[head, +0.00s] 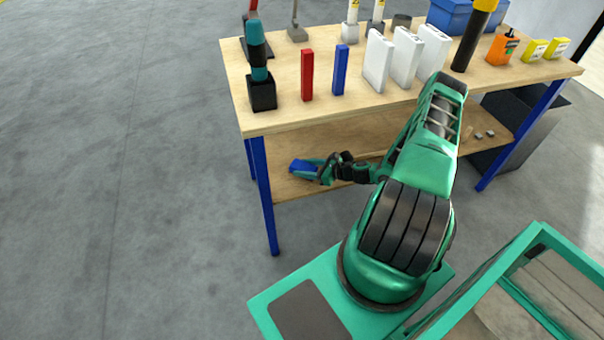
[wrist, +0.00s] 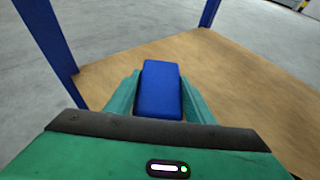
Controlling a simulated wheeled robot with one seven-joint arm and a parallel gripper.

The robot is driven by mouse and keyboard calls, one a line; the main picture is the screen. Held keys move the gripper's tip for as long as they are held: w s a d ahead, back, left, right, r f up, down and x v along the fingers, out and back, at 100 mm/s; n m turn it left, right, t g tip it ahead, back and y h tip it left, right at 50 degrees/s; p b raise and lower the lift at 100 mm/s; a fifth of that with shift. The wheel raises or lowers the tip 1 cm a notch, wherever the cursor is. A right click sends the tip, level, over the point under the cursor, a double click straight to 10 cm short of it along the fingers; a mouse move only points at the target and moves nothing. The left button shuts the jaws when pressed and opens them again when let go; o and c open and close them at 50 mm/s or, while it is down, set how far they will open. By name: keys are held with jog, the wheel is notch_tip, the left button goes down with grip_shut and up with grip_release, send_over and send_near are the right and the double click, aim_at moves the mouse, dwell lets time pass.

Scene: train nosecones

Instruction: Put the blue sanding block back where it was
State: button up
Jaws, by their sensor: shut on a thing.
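The blue sanding block (head: 301,166) is at the left end of the workbench's lower shelf (head: 290,187) in the head view. My gripper (head: 318,169) is shut on it, with one green finger on each side. In the wrist view the block (wrist: 160,88) sits between the two fingers of my gripper (wrist: 158,97), its long side pointing away from me. The bare wooden shelf (wrist: 235,85) lies beyond and beneath it. I cannot tell whether the block touches the shelf.
The bench top (head: 300,118) above carries a red block (head: 307,75), an upright blue block (head: 340,70), white boxes (head: 378,62) and a black holder (head: 262,94). A blue bench leg (wrist: 50,45) stands close at the left. Small grey pieces (head: 484,134) lie farther right on the shelf.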

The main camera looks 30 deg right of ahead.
jog(key=shift+f, duration=1.2)
jog(key=shift+f, duration=0.1)
jog(key=o, duration=1.3)
jog(key=v, duration=1.2)
